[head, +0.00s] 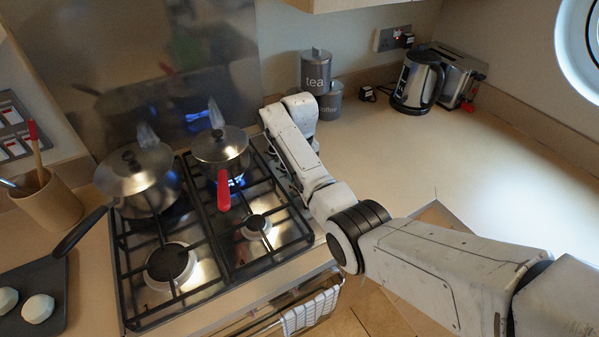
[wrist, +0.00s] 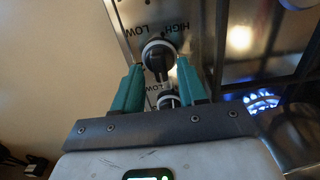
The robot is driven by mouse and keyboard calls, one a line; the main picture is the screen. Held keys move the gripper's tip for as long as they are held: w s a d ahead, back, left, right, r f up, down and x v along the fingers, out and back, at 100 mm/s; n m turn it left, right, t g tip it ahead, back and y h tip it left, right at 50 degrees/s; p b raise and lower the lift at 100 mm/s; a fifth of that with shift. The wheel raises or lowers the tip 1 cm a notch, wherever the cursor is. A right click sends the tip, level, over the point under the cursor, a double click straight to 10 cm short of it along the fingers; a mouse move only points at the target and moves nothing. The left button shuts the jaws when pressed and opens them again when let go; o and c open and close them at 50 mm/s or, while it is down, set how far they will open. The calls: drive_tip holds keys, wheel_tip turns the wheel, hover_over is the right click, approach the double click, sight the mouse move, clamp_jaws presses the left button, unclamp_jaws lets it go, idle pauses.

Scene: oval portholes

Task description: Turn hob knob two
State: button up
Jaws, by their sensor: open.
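The hob (head: 215,250) has black grates and a strip of knobs along its right side, mostly hidden behind my arm in the head view. In the wrist view a round black knob (wrist: 158,57) with a pale rim sits on a steel panel marked LOW and HIGH. A second knob (wrist: 168,98) lies nearer, between my fingers. My gripper (wrist: 160,66) is open, its teal fingers either side of the line of knobs, tips close to the first knob. Contact cannot be told. No knob number is legible. My gripper is hidden in the head view.
A steaming pot (head: 140,180) and a red-handled pan (head: 220,148) stand on the rear burners. Blue flame (wrist: 262,100) burns under the pan, close to the right finger side. Tea canister (head: 316,70) and kettle (head: 417,82) stand behind; the right counter is clear.

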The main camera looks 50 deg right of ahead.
wheel_tip(320, 180, up, 10)
drive_tip(key=shift+r, duration=0.25)
idle(0.7)
